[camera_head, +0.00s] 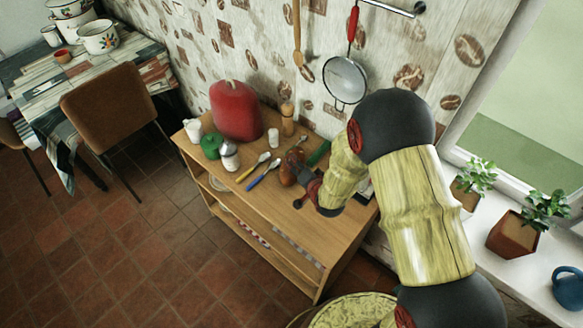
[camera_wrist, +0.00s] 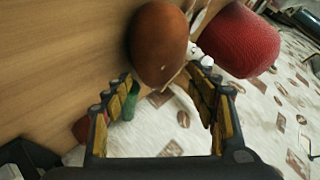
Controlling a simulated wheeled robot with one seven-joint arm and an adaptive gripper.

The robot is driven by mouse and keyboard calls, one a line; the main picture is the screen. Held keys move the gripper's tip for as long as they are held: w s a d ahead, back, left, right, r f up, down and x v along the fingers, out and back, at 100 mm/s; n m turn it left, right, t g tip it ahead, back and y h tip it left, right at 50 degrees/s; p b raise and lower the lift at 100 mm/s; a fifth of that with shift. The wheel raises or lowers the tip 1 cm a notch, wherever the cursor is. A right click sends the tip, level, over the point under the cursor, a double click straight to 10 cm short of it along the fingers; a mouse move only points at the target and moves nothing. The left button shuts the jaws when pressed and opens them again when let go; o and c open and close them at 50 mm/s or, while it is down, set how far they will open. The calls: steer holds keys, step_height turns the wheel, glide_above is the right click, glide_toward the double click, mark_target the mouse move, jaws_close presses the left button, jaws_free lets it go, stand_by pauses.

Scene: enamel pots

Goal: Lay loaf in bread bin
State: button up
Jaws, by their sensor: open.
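The brown rounded loaf (camera_head: 290,168) lies on the wooden sideboard, partly hidden by my arm's end. In the wrist view the loaf (camera_wrist: 158,40) is just beyond the fingertips, roughly between their lines. My gripper (camera_wrist: 168,84) is open, with nothing held between its fingers. In the head view my gripper (camera_head: 304,182) is small and partly hidden, close by the loaf. A large red rounded container (camera_head: 237,112), perhaps the bread bin, stands at the back left of the sideboard top; it also shows in the wrist view (camera_wrist: 240,40). I cannot see any opening in it.
On the sideboard (camera_head: 262,212) are a green jar (camera_head: 211,146), a white-lidded shaker (camera_head: 229,155), a white cup (camera_head: 193,130), a yellow-handled spoon (camera_head: 252,167), a blue-handled spoon (camera_head: 262,173) and a wooden mill (camera_head: 287,118). A strainer (camera_head: 345,80) hangs behind. The sideboard's front strip is clear.

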steer(key=shift+x, duration=1.45)
steer(key=shift+d, duration=0.1)
steer(key=c, duration=0.3)
steer(key=c, duration=0.8)
steer(key=shift+c, duration=0.5)
steer(key=shift+r, duration=0.1)
steer(key=shift+c, duration=0.6)
